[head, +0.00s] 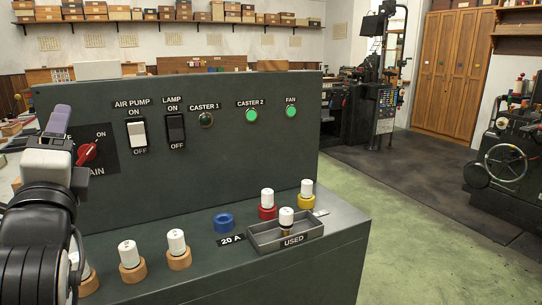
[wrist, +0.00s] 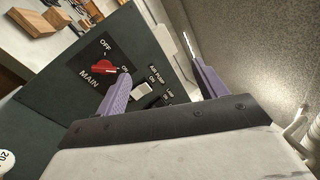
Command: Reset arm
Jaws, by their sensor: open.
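My gripper (head: 62,122) is at the left of the head view, beside the red MAIN knob (head: 87,153) on the dark green control panel (head: 220,160). Its purple fingers are apart with nothing between them, as the wrist view (wrist: 157,58) shows. The wrist view also shows the red knob (wrist: 104,67), just beyond the left finger, with its handle pointing toward ON. Whether the finger touches the knob cannot be told. My black and white wrist hides the panel's lower left and part of the MAIN plate.
Rocker switches AIR PUMP (head: 137,135) and LAMP (head: 175,131) are right of the knob. White-capped fuses (head: 177,243) stand on the ledge. A grey USED tray (head: 285,236) holds one, beside an empty blue ring (head: 223,221). Open floor (head: 430,220) lies to the right.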

